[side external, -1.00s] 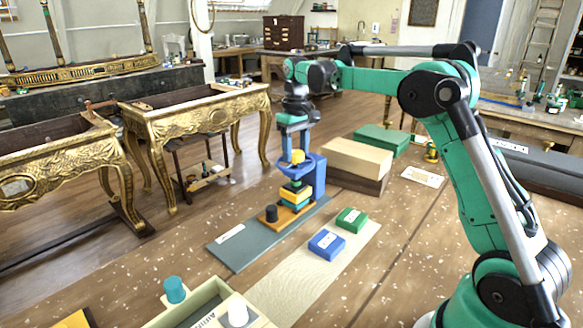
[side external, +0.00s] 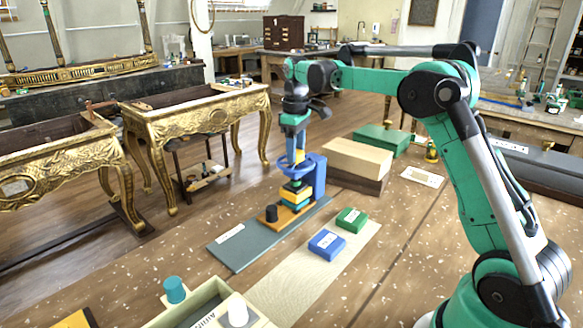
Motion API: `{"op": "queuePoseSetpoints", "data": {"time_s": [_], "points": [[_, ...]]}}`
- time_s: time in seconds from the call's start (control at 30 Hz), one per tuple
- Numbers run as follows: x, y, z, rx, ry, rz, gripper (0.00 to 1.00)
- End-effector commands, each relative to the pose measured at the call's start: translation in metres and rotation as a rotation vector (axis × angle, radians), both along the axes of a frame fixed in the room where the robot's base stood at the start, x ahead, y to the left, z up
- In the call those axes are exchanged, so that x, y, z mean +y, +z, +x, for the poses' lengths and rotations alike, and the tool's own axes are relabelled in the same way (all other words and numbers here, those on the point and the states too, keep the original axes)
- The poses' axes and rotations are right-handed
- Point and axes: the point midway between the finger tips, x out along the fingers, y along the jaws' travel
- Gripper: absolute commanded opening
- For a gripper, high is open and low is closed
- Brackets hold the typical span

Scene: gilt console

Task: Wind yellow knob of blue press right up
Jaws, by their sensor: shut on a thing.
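The blue press (side external: 318,178) stands upright on the dark grey base plate (side external: 232,252), with a blue ring-shaped arm reaching left over a stack. The yellow knob (side external: 300,155) is at the top of that arm, mostly hidden by my gripper. My gripper (side external: 296,153) points straight down from above and is shut on the yellow knob. Below the ring, a stack of yellow, teal and dark blocks (side external: 295,193) sits on an orange board (side external: 287,217). A black knob (side external: 271,213) stands on the board's left part.
A green box (side external: 351,219) and a blue box (side external: 326,243) lie on a pale strip to the front right. A tray (side external: 205,303) with teal and white pegs is at the front.

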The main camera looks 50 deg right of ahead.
Motion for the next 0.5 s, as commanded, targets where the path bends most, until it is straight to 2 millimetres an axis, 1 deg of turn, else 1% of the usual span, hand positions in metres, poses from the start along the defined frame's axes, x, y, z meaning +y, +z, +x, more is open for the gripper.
{"op": "queuePoseSetpoints", "data": {"time_s": [0.5], "points": [[0.0002,-0.0006,0.0004,-0.002,0.489,0.000,0.00]]}}
